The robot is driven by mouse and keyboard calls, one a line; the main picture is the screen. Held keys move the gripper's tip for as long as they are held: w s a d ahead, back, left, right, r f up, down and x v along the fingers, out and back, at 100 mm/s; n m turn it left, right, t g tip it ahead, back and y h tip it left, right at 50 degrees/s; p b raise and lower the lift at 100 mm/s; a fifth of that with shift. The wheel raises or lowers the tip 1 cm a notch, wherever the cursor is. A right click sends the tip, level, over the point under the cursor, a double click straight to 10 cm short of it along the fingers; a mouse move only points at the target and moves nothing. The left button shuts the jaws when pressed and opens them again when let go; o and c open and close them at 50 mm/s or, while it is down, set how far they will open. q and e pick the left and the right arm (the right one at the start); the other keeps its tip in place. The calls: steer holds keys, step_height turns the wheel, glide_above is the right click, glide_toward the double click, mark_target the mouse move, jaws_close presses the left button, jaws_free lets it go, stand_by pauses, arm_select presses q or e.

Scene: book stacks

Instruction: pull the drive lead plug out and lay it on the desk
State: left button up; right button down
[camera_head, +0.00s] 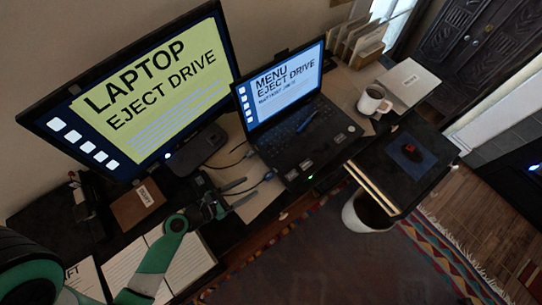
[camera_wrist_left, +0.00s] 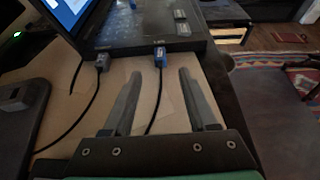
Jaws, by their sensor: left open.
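The laptop (camera_head: 300,135) stands open on the desk, its screen reading "MENU EJECT DRIVE". A blue plug (camera_wrist_left: 143,62) sits at the laptop's edge, with a dark cable running down between my fingers. It also shows in the head view (camera_head: 268,176). A grey plug (camera_wrist_left: 102,62) with its own dark cable is to its left. The pictures do not settle which plug is the drive lead's. My left gripper (camera_head: 247,186) is open and empty, its fingertips short of the blue plug; they also show in the wrist view (camera_wrist_left: 160,73). My right gripper is not in view.
A large monitor (camera_head: 150,95) reading "LAPTOP EJECT DRIVE" stands left of the laptop. An open notebook (camera_head: 140,262) lies under my left arm. A mug (camera_head: 373,101) stands right of the laptop. A pale bare patch (camera_wrist_left: 165,108) lies beneath my fingers.

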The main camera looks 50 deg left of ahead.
mark_target(265, 178)
arm_select(q)
steer(key=shift+b+x, duration=0.4)
steer(key=shift+x, duration=4.15)
steer(key=shift+r+p, duration=0.1)
steer(key=shift+p, duration=0.25)
jaws_close()
steer(key=shift+s, duration=0.1)
steer(key=shift+s+b, duration=0.45)
steer(key=shift+s, duration=2.5)
